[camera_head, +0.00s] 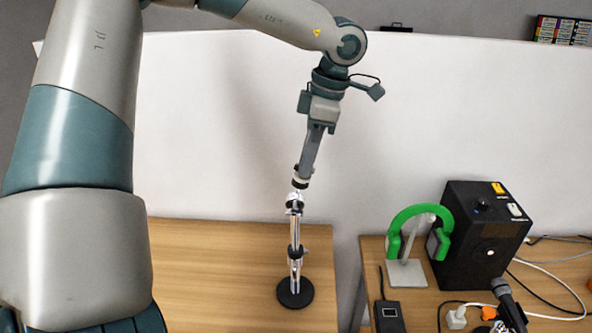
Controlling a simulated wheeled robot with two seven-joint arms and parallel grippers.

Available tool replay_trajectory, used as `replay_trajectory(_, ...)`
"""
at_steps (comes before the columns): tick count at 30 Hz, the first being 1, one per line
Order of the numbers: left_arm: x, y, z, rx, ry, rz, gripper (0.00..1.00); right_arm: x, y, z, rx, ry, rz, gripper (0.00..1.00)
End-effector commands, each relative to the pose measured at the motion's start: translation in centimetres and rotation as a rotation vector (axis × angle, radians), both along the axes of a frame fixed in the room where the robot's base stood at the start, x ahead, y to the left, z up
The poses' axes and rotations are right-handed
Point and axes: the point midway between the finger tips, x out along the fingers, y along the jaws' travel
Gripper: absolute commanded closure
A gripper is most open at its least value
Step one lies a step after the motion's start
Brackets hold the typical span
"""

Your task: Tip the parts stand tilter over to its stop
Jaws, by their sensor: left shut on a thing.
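The parts stand has a round black base (295,293) on the wooden table and a chrome post (296,232) with a dark collar partway up. At its top is the tilter (295,202), a chrome joint with a black and white end piece above it. The upper end leans slightly to the right of the post. My left gripper (301,180) comes down from above and is shut on the tilter's upper end. Its fingers hide part of that end.
A second table at the right holds a green headphone-like piece on a grey stand (407,273), a black box (480,235), a small black device (389,317), a microphone (508,305) and cables. A white panel (230,130) stands behind. The wooden tabletop (220,265) left of the stand is clear.

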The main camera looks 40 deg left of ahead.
Motion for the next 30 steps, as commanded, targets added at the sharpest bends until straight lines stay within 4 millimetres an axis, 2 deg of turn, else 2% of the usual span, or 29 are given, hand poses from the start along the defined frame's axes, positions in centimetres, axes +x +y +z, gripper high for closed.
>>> replay_trajectory(19, 0.6, -0.8, -0.3, 0.074, 0.064, 0.000, 1.00, 0.0, -0.1, -0.2, -0.001, 0.001, 0.000, 0.65)
replay_trajectory(30, 1.7, -2.2, -1.3, 0.203, 0.180, -0.003, 1.00, -0.1, -0.5, -0.2, -0.005, 0.001, 0.002, 0.65)
